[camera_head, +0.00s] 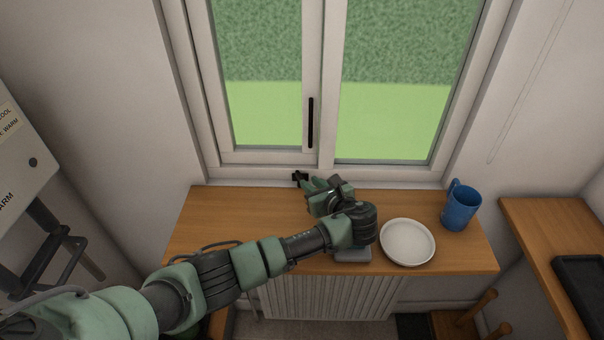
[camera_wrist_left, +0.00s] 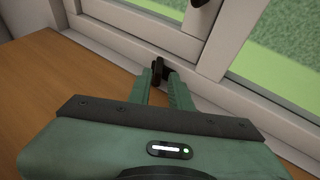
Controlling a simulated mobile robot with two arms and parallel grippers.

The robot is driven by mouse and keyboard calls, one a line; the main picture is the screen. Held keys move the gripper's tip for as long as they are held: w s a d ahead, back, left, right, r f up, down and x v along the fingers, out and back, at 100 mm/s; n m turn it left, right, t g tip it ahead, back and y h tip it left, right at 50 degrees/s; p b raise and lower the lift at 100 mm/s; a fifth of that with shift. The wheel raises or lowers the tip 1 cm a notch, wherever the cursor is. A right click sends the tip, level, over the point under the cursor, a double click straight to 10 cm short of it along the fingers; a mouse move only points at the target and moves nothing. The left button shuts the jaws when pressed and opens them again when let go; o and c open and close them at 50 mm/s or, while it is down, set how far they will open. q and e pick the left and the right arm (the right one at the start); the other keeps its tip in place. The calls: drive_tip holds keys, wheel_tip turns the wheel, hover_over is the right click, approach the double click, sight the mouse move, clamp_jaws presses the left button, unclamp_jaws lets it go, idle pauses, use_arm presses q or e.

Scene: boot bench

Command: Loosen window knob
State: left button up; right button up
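A small black knob (camera_head: 299,177) sits low on the window frame, just above the wooden top. It also shows in the left wrist view (camera_wrist_left: 160,68). My left gripper (camera_head: 307,182) reaches it from the front, and its green fingers (camera_wrist_left: 163,80) stand a little apart with the knob between or just beyond their tips. I cannot tell whether the fingers touch it. A black upright handle (camera_head: 311,122) is on the window's middle post. The window (camera_head: 312,60) looks closed. My right gripper is not in view.
A white plate (camera_head: 407,242) and a blue mug (camera_head: 460,206) stand on the wooden top (camera_head: 235,210) right of my left arm. A grey object (camera_head: 353,255) is partly hidden beneath my wrist. A ribbed radiator (camera_head: 330,297) is below. The top's left part is clear.

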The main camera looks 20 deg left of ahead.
sight(302, 177)
use_arm(q)
drive_tip(key=shift+x, duration=0.9)
drive_tip(key=x, duration=0.3)
drive_tip(key=shift+s+a, duration=0.1)
drive_tip(key=shift+w+a+f, duration=0.2)
drive_tip(key=shift+w+a, duration=0.05)
drive_tip(key=shift+w, duration=0.1)
clamp_jaws()
drive_tip(key=shift+f+g, duration=0.1)
drive_tip(key=shift+g, duration=0.2)
drive_tip(key=n+g+y+b, duration=0.1)
drive_tip(key=n+b, duration=0.1)
drive_tip(key=b, duration=0.2)
drive_tip(key=n+g+y+b, duration=0.2)
drive_tip(key=b, duration=0.2)
drive_tip(key=shift+w+d+f, duration=0.15)
drive_tip(key=shift+w+d, duration=0.05)
drive_tip(key=shift+w, duration=0.15)
drive_tip(key=shift+n+g+b, duration=0.4)
drive_tip(key=shift+g+b, duration=0.1)
drive_tip(key=shift+r, duration=0.3)
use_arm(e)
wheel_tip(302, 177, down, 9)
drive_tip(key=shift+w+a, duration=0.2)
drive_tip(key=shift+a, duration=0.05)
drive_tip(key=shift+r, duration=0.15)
use_arm(q)
unclamp_jaws()
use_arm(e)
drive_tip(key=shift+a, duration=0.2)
